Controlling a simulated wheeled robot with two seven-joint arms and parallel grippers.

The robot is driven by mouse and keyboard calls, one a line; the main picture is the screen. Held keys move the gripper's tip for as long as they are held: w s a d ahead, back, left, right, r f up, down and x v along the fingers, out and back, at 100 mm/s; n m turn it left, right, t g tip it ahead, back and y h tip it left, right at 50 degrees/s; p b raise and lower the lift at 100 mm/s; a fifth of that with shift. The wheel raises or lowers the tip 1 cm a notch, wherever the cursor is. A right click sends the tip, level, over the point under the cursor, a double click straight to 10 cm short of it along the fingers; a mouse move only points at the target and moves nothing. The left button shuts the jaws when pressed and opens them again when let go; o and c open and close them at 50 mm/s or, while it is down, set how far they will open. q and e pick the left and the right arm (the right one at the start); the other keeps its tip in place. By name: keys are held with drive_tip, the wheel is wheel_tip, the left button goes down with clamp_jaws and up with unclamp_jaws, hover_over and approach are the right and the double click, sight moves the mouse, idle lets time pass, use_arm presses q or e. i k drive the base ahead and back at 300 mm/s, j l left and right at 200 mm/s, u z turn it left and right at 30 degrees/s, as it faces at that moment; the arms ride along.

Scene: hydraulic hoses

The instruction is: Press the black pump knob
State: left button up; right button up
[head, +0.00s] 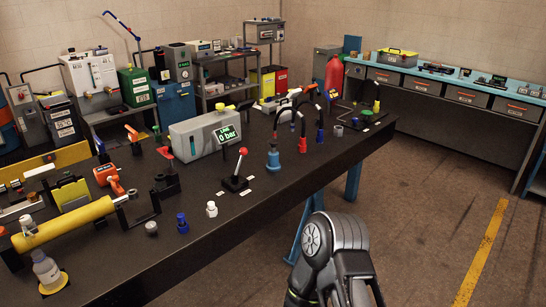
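A grey pump-like box (195,138) with a green display reading 0 bar stands on the dark workbench (280,192). In front of it, a lever with a red ball (243,151) rises from a black base (235,183). A black block with a red handle (165,180) stands to its left. I cannot pick out a black pump knob for certain at this size. A grey and black link of my own arm shows at the bottom right of centre, beside the bench's front edge. Neither gripper shows.
A yellow cylinder (65,224), a clear bottle (46,268) and small blue and white fittings stand on the bench's near left. Several hose ends, red and blue, stand mid-bench. The floor (430,215) to the right is clear, up to a second bench (455,110).

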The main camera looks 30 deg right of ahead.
sight(273, 142)
drive_tip(key=i+l+u, duration=0.2)
drive_tip(key=l, duration=0.55)
drive_tip(key=i+l+u, duration=0.1)
drive_tip(key=l+u, duration=0.15)
drive_tip(key=l, duration=0.55)
drive_tip(key=l+u, duration=0.2)
drive_tip(key=l, duration=0.6)
drive_tip(key=i, duration=0.05)
